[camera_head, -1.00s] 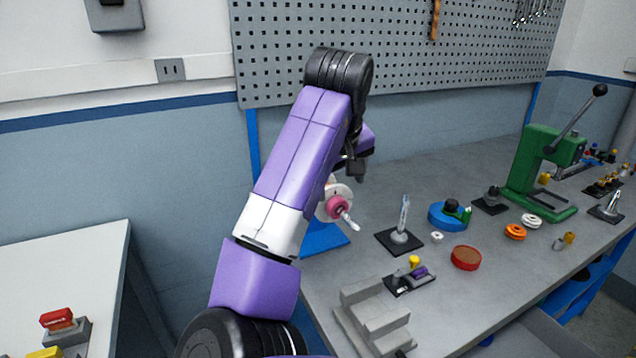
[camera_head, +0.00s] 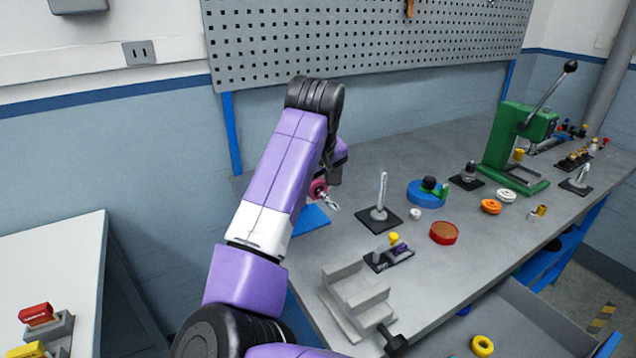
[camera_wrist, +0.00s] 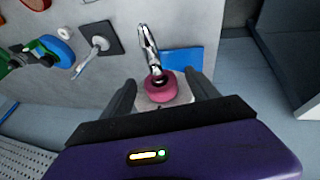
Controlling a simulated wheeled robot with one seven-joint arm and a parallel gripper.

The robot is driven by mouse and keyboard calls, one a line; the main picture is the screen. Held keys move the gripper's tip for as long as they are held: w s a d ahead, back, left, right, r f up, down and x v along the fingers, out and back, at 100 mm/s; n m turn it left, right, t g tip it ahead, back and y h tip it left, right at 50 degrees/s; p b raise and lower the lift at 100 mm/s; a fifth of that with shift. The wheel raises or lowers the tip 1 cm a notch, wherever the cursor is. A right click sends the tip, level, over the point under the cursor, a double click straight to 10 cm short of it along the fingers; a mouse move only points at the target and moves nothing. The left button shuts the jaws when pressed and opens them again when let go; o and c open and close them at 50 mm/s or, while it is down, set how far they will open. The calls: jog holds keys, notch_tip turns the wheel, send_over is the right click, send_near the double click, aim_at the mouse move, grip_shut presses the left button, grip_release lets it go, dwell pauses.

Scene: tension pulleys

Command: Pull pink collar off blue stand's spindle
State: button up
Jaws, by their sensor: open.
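The pink collar (camera_wrist: 160,92) sits on the metal spindle (camera_wrist: 149,48) of the blue stand (camera_wrist: 182,60), in front of a pale disc, in the wrist view. My gripper (camera_wrist: 168,90) is open, with one dark finger on each side of the collar; I cannot tell whether either finger touches it. In the head view, the pink collar (camera_head: 317,189) shows partly behind my arm, with the spindle tip (camera_head: 330,203) pointing right and down.
On the grey bench, a black-based upright spindle (camera_head: 380,213) stands right of the blue stand. A pegboard (camera_head: 365,45) is behind.

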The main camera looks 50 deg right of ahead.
aim_at(336, 206)
jog(key=shift+c, duration=0.4)
jog(key=c, duration=1.4)
jog(key=shift+o, duration=0.2)
jog(key=shift+s+a+p, duration=0.3)
jog(key=shift+s+p, duration=0.3)
jog(key=shift+s, duration=0.3)
jog(key=shift+s+a+p, duration=0.25)
jog(key=shift+s+p, duration=0.35)
jog(key=shift+s, duration=0.3)
jog(key=shift+s+a+p, duration=0.25)
jog(key=shift+s+p, duration=0.05)
jog(key=shift+s, duration=0.5)
jog(key=shift+s+a+p, duration=0.2)
jog(key=shift+s+p, duration=0.1)
jog(key=shift+s, duration=0.45)
jog(key=shift+p, duration=0.35)
jog(key=shift+s+a+p, duration=0.25)
jog(key=shift+s+p, duration=0.05)
jog(key=shift+s, duration=0.55)
jog(key=shift+s+a+p, duration=0.2)
jog(key=shift+s+p, duration=0.05)
jog(key=shift+s, duration=0.6)
